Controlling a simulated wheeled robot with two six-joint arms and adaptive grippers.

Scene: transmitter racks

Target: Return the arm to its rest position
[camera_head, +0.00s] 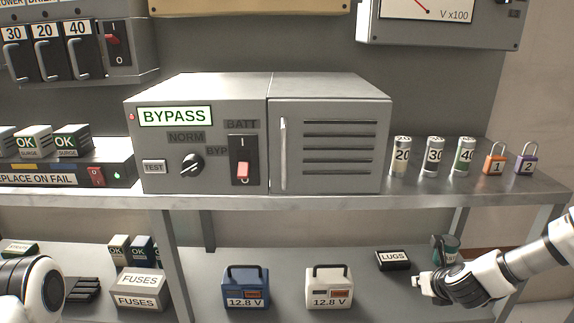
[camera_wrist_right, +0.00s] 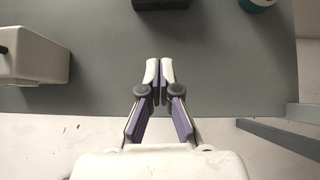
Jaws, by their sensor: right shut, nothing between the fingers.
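My right gripper (camera_head: 418,283) is at the lower right of the head view, in front of the lower shelf. Its arm comes in from the right edge. In the right wrist view its two fingertips (camera_wrist_right: 159,68) are together with nothing between them. In the head view part of my left arm, a white rounded joint, shows at the lower left corner.
A grey unit (camera_head: 330,143) reading BYPASS stands on the upper shelf (camera_head: 430,187). Several cylinders and two padlocks (camera_head: 495,165) stand to its right. On the lower shelf are a blue battery (camera_head: 246,290), a white battery (camera_head: 328,290) and a LUGS box (camera_head: 393,261). A green container (camera_head: 447,243) stands behind my right gripper.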

